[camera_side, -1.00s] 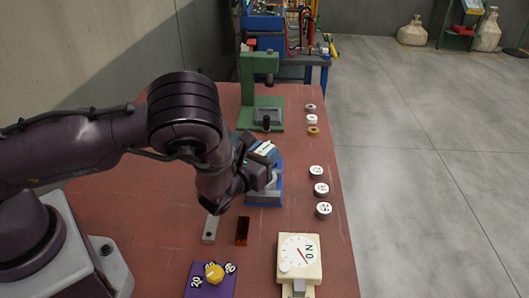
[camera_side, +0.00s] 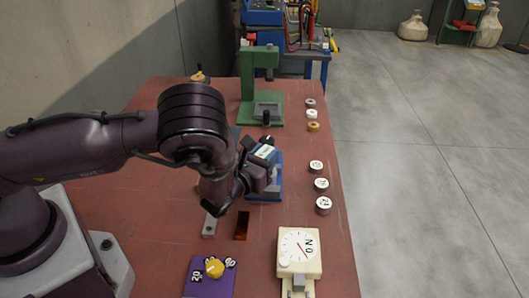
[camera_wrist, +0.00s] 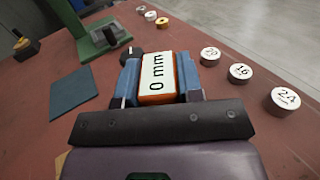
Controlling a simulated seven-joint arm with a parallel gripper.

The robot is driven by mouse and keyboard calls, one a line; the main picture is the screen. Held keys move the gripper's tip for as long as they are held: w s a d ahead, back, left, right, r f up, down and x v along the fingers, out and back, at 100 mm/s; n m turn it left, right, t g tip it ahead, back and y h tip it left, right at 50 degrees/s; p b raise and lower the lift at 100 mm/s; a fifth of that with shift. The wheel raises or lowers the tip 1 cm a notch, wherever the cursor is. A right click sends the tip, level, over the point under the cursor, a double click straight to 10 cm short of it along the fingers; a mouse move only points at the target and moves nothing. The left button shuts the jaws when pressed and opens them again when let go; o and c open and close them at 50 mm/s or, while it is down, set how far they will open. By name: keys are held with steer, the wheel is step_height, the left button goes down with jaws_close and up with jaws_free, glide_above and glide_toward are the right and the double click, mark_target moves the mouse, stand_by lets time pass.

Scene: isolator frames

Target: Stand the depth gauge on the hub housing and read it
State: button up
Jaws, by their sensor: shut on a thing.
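My gripper (camera_side: 264,172) is shut on a small orange-sided block with a white face reading "0 mm" (camera_wrist: 158,72), which looks like the depth gauge. Its pale face also shows at the gripper in the side view (camera_side: 264,152). A blue fixture (camera_side: 264,190) stands just below and behind my gripper in the side view. I cannot tell whether it is the hub housing, or whether the gauge touches it, since my gripper covers part of it.
Numbered discs (camera_side: 321,185) line the table's right side, with small rings (camera_side: 312,114) farther back. A green press (camera_side: 247,85) stands behind. A cream dial box (camera_side: 299,252) and purple knob box (camera_side: 210,280) are in front. A dark blue mat (camera_wrist: 73,92) lies left in the wrist view.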

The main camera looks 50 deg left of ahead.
steer(key=shift+f, duration=0.55)
steer(key=o, duration=1.1)
steer(key=v, duration=1.3)
